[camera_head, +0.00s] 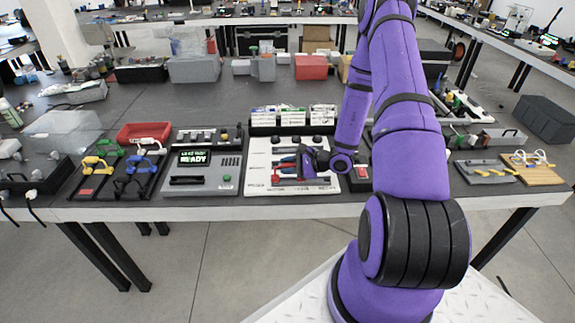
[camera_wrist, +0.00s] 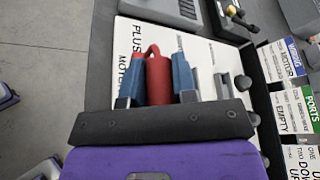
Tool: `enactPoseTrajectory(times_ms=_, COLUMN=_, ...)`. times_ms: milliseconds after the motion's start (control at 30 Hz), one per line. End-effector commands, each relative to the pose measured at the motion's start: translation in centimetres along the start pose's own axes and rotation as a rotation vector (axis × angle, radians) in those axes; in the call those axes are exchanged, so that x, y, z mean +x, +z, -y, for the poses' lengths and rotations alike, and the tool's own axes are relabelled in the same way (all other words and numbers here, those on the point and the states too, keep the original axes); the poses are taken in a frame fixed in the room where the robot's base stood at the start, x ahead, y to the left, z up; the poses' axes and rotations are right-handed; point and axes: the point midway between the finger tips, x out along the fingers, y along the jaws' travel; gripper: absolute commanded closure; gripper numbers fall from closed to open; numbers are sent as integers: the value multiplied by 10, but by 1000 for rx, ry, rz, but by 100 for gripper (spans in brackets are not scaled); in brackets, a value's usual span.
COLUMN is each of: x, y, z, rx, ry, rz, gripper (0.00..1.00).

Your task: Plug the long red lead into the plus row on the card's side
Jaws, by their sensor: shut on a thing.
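The white panel (camera_head: 262,180) lies on the grey bench, in front of a rack of label cards. My gripper (camera_head: 303,163) is low over its middle. In the wrist view, my gripper (camera_wrist: 158,66) has its blue fingers closed on either side of a red lead (camera_wrist: 158,82), whose top loop stands up between them. The panel (camera_wrist: 203,47) also shows there, with the printed words PLUS and MOTOR left of the fingers. The lead's far end and any sockets under it are hidden. In the head view, red and blue parts (camera_head: 285,168) show left of my gripper.
The label rack (camera_head: 293,121) stands right behind the panel. A grey unit with a READY screen (camera_head: 204,175) is to its left. A red bin (camera_head: 143,132) and a tray of coloured leads (camera_head: 118,177) are further left. The bench's front edge is close.

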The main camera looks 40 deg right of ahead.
Motion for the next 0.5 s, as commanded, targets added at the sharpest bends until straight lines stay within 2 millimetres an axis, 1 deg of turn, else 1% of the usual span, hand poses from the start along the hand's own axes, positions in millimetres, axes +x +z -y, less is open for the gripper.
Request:
enactPoseTrajectory(times_ms=400, x=3, y=-7, z=-6, rx=1, ry=1, rz=-1, gripper=98)
enactPoseTrajectory(times_ms=433, x=3, y=-7, z=-6, rx=1, ry=1, rz=-1, gripper=70)
enactPoseTrajectory(times_ms=467, x=3, y=-7, z=-6, rx=0, ry=1, rz=-1, gripper=63)
enactPoseTrajectory(times_ms=500, x=3, y=-7, z=-6, rx=0, ry=1, rz=-1, gripper=53)
